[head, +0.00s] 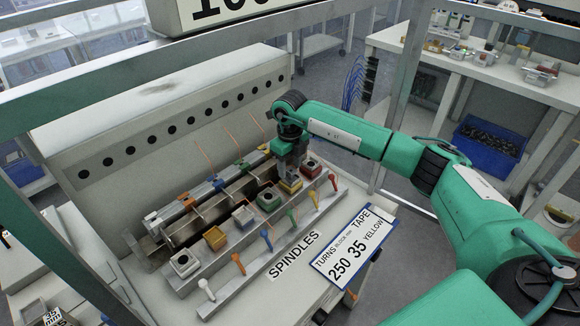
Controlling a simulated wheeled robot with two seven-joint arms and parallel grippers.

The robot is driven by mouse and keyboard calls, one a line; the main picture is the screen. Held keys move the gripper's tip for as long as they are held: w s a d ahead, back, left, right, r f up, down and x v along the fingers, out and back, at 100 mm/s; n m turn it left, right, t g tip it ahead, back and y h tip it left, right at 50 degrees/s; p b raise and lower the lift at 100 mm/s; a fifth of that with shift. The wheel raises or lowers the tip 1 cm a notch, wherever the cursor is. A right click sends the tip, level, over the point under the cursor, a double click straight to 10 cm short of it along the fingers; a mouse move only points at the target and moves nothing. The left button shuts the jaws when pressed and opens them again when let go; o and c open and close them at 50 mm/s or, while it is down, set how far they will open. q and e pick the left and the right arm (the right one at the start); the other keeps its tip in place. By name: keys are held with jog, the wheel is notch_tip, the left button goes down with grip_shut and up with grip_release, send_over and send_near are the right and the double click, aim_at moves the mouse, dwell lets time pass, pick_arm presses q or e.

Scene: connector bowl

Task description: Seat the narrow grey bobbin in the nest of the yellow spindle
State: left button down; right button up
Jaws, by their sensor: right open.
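The yellow spindle's nest (291,186) is in the spindle row, between the green and the red one. Its yellow lever (314,200) stands in front of it. My right gripper (290,176) points down directly over the yellow nest, its fingers at or just above it. It is open. I cannot make out the narrow grey bobbin; the gripper covers much of the nest, so I cannot tell whether the bobbin is there. My left gripper is not in view.
The red nest (312,168) and green nest (268,200) are close on either side. Coloured levers line the front, with a white lever (206,289) at the near end. The grey machine housing (160,117) rises behind. A card (355,246) reads 250, 35, YELLOW.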

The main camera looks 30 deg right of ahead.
aim_at(290, 170)
notch_tip(290, 170, up, 10)
jog(key=p, duration=0.4)
jog(key=shift+r+p, duration=0.2)
jog(key=shift+p, duration=0.1)
jog(key=shift+s+f, duration=0.1)
